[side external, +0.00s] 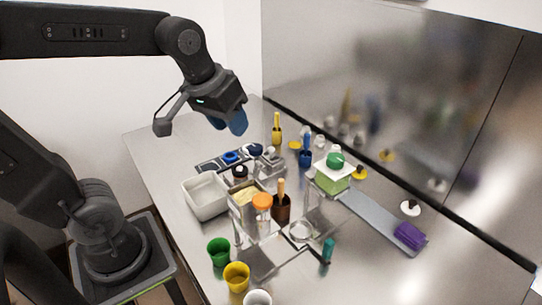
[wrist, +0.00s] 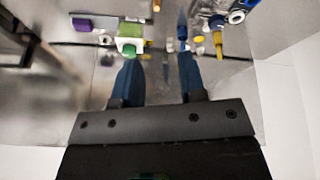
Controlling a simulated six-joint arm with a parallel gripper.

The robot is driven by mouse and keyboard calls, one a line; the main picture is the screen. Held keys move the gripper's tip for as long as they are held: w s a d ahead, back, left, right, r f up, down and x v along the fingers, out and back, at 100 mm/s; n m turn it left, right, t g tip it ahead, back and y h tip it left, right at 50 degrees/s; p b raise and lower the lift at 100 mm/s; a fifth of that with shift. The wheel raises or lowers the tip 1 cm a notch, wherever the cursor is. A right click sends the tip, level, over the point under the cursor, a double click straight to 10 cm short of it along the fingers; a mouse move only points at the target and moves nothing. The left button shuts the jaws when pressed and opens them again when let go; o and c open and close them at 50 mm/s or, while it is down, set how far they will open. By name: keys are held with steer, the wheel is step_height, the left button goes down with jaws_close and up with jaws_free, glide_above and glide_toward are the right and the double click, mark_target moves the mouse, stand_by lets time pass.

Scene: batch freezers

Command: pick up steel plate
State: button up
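A long flat grey metal strip (side external: 370,215), which looks like the steel plate, lies on the bench at the right in the side external view. A purple block (side external: 410,235) sits at its near end. A green and white box (side external: 332,175) stands at its far end and hides that part. In the wrist view the purple block (wrist: 83,24) and the box (wrist: 130,32) show at the upper left. My gripper (side external: 229,122) is high above the back of the bench, away from the strip. Its blue fingers (wrist: 158,62) are apart with nothing between them.
A white tub (side external: 206,196), clear stands, an orange-lidded jar (side external: 262,201) and several small tools crowd the middle of the bench. Green (side external: 218,252) and yellow (side external: 236,276) cups stand at the front. A steel wall (side external: 400,90) rises along the right. The left bench edge is clear.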

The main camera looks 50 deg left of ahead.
steer(key=w+a+n+g, duration=0.2)
steer(key=w+a+n, duration=0.3)
steer(key=w, duration=0.5)
steer(key=n+g, duration=0.2)
steer(key=n, duration=0.7)
glide_above(271, 148)
step_height(271, 148, down, 13)
step_height(271, 148, down, 8)
steer(key=shift+w+d+r, duration=0.1)
steer(key=shift+w+r, duration=0.05)
steer(key=shift+f, duration=3.05)
jaws_close()
